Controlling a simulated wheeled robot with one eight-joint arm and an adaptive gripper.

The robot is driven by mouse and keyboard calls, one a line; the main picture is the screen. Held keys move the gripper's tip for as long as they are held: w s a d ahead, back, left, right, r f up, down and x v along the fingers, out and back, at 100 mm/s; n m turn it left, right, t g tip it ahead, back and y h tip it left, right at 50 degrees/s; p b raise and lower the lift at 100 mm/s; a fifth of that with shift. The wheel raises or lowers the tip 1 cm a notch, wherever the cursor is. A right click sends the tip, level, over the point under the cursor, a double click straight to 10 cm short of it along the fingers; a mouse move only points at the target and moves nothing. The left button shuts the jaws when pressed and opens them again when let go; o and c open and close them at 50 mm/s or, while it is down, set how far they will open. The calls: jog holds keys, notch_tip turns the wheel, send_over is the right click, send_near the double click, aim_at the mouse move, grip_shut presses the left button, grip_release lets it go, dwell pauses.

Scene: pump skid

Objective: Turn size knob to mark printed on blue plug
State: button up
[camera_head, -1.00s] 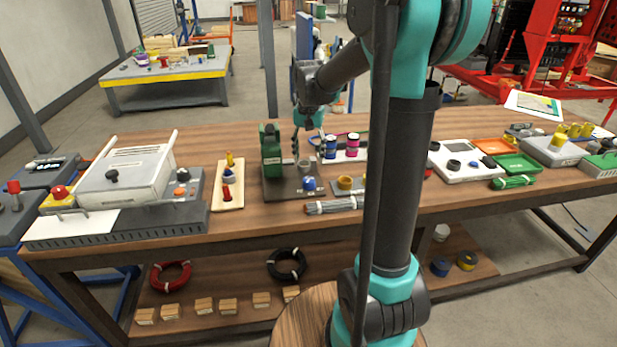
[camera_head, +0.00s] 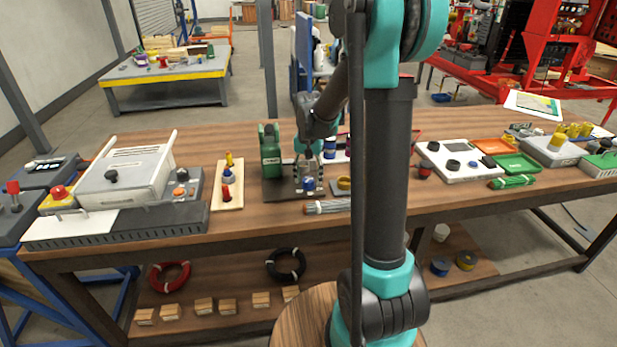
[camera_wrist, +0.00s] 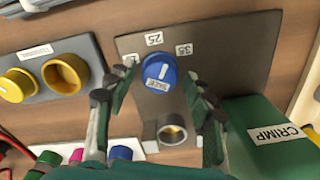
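The blue size knob (camera_wrist: 158,68) sits on a grey plate (camera_wrist: 235,45) in the wrist view, with a white pointer line and a small label on it. Marks 25 (camera_wrist: 154,38) and 35 (camera_wrist: 183,49) show beside it; a third mark (camera_wrist: 131,60) is partly hidden by a finger. The knob also shows in the head view (camera_head: 309,184). My gripper (camera_wrist: 159,80) is open, one finger on each side of the knob; contact cannot be told. A blue plug (camera_head: 329,148) stands behind my gripper, partly hidden; its print is unreadable here.
A green crimp unit (camera_wrist: 265,137) stands on the same plate, close to the right finger. A metal socket (camera_wrist: 172,132) lies between the fingers' bases. A yellow knob and ring on a grey block (camera_wrist: 40,65) are at left.

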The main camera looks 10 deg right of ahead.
aim_at(308, 179)
jog(key=c, duration=0.9)
jog(key=shift+n, duration=2.8)
jog(key=o, duration=1.1)
jog(key=shift+o, duration=0.2)
notch_tip(308, 179, up, 12)
